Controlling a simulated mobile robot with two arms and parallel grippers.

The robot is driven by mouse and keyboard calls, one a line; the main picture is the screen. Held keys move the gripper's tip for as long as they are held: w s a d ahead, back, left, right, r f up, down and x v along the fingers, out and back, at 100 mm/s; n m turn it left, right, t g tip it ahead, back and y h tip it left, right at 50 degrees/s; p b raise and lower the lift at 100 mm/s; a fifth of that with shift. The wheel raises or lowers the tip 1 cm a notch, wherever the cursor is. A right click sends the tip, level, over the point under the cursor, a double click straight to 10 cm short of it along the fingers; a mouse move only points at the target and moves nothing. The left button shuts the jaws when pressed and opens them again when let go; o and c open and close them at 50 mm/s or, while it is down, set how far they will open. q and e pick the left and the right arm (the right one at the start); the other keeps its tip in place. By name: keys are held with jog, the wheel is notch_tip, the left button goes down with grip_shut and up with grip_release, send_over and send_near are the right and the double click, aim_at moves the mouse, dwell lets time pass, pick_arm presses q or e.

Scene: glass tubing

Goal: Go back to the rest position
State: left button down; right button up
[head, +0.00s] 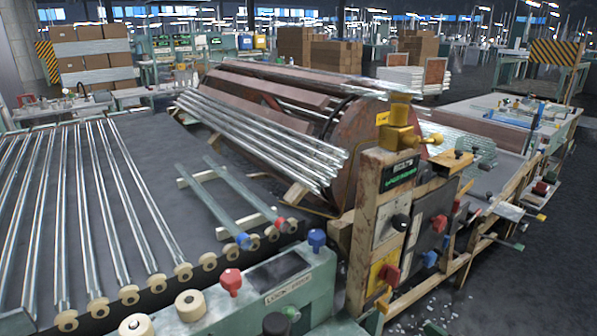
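Neither of my grippers shows in the head view, and no arm of mine can be made out. Long glass tubes (78,205) lie side by side on the dark conveyor table (160,148) at the left, with their near ends by a row of cream rollers (129,295).
A green console (295,290) with red and blue knobs stands in front. A worn control post (377,215) with a yellow valve (398,130) stands right of centre. A long bench (500,175) runs along the right. Dark floor (540,270) at lower right looks mostly clear, with small shards near the post.

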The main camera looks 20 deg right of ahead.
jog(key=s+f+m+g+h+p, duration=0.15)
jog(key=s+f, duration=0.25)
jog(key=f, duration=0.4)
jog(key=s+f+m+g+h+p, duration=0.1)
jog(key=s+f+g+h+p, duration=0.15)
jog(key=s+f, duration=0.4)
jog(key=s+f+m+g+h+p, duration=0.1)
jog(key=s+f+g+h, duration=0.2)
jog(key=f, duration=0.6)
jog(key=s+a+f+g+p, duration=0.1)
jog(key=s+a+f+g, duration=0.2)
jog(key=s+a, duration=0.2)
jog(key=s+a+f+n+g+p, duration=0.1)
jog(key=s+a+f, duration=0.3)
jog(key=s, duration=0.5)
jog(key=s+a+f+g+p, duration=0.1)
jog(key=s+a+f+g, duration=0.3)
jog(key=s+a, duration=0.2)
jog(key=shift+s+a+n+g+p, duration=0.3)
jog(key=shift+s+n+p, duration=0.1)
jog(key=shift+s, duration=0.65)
